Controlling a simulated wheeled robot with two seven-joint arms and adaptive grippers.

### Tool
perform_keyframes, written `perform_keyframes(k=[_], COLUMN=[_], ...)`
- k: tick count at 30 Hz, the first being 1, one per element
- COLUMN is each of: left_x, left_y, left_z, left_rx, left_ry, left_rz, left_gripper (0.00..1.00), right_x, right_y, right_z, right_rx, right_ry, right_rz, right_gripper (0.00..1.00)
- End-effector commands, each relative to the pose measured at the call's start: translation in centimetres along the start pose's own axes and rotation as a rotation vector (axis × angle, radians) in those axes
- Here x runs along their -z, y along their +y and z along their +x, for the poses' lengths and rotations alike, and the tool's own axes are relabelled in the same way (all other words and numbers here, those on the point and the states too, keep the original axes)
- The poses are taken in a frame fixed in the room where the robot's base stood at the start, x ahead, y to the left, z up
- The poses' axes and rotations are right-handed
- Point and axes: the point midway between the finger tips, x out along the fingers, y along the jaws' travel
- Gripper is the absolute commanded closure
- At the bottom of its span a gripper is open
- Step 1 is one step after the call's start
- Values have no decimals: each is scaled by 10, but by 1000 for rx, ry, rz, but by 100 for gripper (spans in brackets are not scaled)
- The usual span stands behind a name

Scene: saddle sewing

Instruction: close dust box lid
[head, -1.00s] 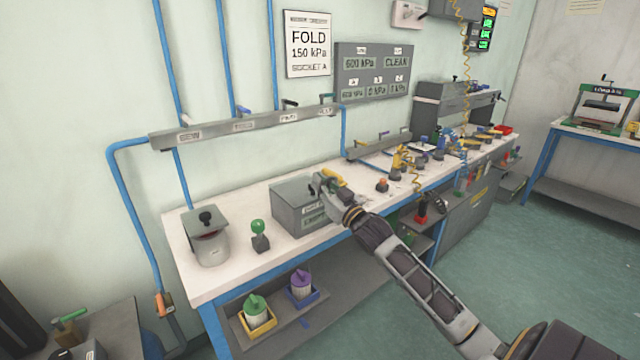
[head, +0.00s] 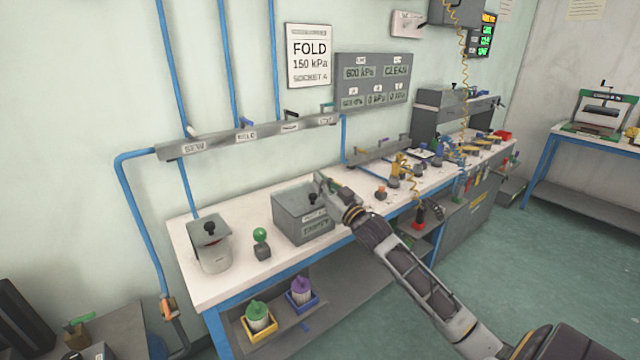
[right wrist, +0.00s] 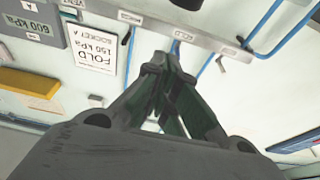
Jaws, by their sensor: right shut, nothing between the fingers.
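A grey box (head: 290,220) with a labelled front stands on the white bench, and I take it for the dust box. Its flat top shows a small black knob (head: 312,198). I cannot tell whether the lid is fully down. My right gripper (head: 323,182) is at the box's back right top edge, shut and empty; whether it touches the box is unclear. In the right wrist view its fingers (right wrist: 166,62) are together, with the wall behind them. My left gripper is out of view.
A grey canister (head: 214,258) with a black-knobbed top and a green-knobbed piece (head: 261,240) stand left of the box. A labelled grey rail (head: 215,147) with blue pipes runs along the wall behind. Small fixtures crowd the bench to the right.

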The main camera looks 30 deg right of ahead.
Motion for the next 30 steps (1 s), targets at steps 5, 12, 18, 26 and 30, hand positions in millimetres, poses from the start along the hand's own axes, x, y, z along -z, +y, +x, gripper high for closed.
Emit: perform_keyframes(k=[5, 12, 18, 26, 30], left_x=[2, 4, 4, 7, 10], left_y=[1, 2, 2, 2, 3], left_z=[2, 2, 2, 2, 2], left_rx=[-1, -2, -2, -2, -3], left_ry=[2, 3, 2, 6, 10], left_rz=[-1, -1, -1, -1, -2], left_gripper=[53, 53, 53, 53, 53], right_x=[-4, -6, -7, -9, -9], right_y=[0, 0, 0, 0, 0], right_z=[-13, -30, -44, -62, -72], right_rx=[0, -1, -1, -1, 0], right_ry=[-2, -3, -3, -3, -2], right_rz=[1, 2, 1, 2, 1], right_gripper=[100, 100, 100, 100, 100])
